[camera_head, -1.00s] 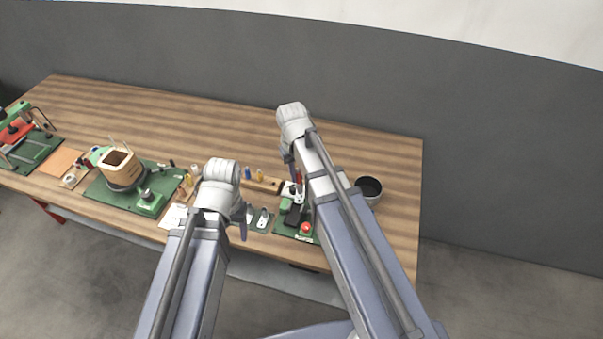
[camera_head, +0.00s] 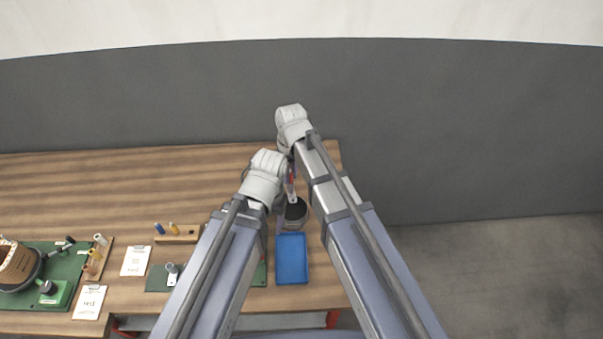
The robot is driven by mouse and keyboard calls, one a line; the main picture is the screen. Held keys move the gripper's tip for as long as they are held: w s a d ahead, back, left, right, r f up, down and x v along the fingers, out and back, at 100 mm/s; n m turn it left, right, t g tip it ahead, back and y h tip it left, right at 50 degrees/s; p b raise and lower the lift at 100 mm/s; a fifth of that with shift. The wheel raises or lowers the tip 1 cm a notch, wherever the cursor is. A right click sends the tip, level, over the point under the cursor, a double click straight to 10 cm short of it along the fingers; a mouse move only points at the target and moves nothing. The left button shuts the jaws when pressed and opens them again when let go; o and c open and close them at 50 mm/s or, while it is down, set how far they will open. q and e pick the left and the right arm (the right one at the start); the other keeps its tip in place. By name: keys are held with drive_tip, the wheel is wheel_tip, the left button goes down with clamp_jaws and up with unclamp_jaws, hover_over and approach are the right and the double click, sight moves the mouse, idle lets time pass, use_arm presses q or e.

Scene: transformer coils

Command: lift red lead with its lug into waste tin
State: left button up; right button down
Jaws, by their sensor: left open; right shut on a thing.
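The waste tin (camera_head: 298,211) is a dark, round, open pot on the table between my two arms. My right gripper (camera_head: 290,173) is mostly hidden behind its own wrist. It is shut on the red lead (camera_head: 292,180), of which a small red bit shows with a pale piece below it. The pale piece appears just above the tin's far rim; its height over the tin and whether it is the lug cannot be told. My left gripper (camera_head: 279,222) is open and empty, at the left side of the tin, partly hidden by its wrist.
A blue tray (camera_head: 291,259) lies just in front of the tin. A wooden block with small pegs (camera_head: 178,235), white cards (camera_head: 136,261) and a green board with a coil (camera_head: 20,265) stand to the left. The table's right edge is close beyond my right arm.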

sight(292, 182)
drive_tip(key=shift+w+d, duration=0.15)
drive_tip(key=shift+d, duration=0.1)
use_arm(q)
drive_tip(key=shift+w+d, duration=0.15)
drive_tip(key=shift+d, duration=0.15)
wheel_tip(292, 182, down, 7)
drive_tip(key=b, duration=0.6)
drive_tip(key=shift+r+b, duration=0.2)
drive_tip(key=shift+b, duration=0.1)
use_arm(e)
wheel_tip(292, 182, down, 7)
drive_tip(key=shift+r, duration=0.2)
use_arm(q)
drive_tip(key=shift+f, duration=0.1)
use_arm(e)
drive_tip(key=shift+f, duration=0.1)
use_arm(q)
drive_tip(key=shift+f+b, duration=3.2)
drive_tip(key=shift+b, duration=0.1)
use_arm(e)
drive_tip(key=shift+f, duration=3.2)
